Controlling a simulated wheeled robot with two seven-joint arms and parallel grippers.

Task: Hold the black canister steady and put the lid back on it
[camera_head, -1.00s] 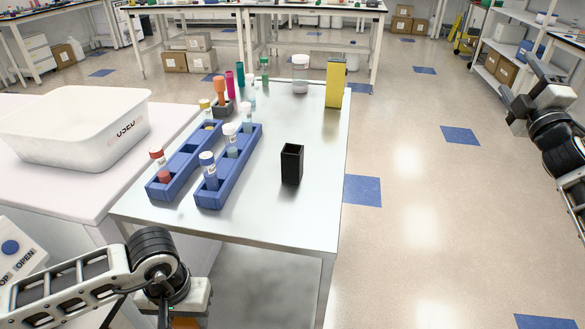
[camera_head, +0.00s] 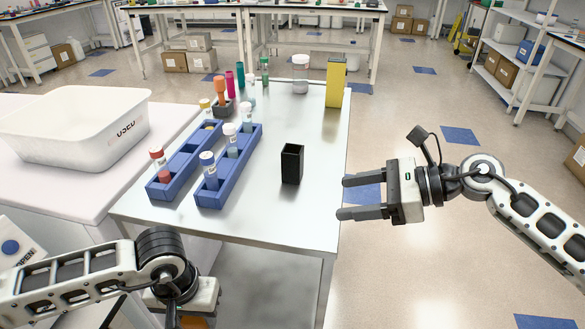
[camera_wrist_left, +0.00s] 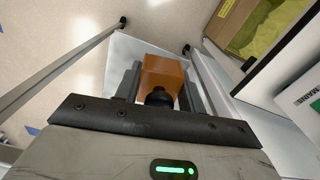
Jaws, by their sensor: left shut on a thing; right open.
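The black canister (camera_head: 291,165) stands upright and open-topped on the steel table, right of the blue racks. My right gripper (camera_head: 342,198) is open and empty at the table's right edge, its fingers pointing left, to the right of the canister and nearer me. My left gripper (camera_wrist_left: 158,92) is shut on an orange block with a black knob (camera_wrist_left: 163,72), held low in front of the table. In the head view its fingertips are cut off by the bottom edge, with a bit of orange showing. I cannot tell whether this orange piece is the lid.
Two blue racks (camera_head: 208,198) with capped tubes stand left of the canister. A yellow block (camera_head: 335,84) and a white jar (camera_head: 300,74) stand at the table's back. A white bin (camera_head: 75,128) is on the left counter. The table (camera_head: 270,215) around the canister is clear.

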